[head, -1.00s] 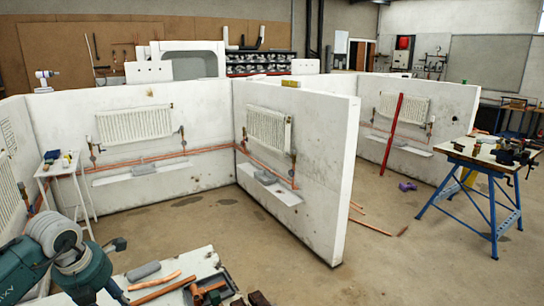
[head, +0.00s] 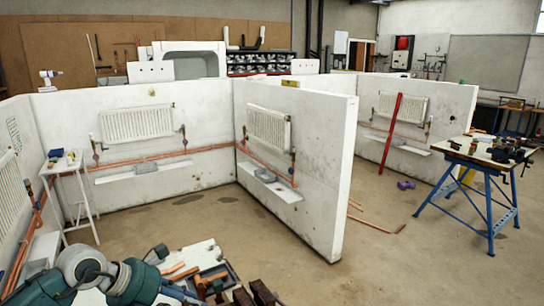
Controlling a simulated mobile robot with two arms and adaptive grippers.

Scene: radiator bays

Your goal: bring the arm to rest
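My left arm (head: 92,268) comes in at the bottom left, with a pale grey joint and teal links. It reaches right, low over the left part of the near bench, and covers part of it. I cannot make out the fingers of my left gripper. My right arm and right gripper are outside the view.
The near bench (head: 205,250) holds copper pipe pieces (head: 186,272) and dark blocks (head: 262,292). White partition walls (head: 300,170) carry radiators (head: 137,124) and copper pipes. A small white table (head: 66,166) stands left; a blue workbench (head: 485,190) stands right. Floor between is open.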

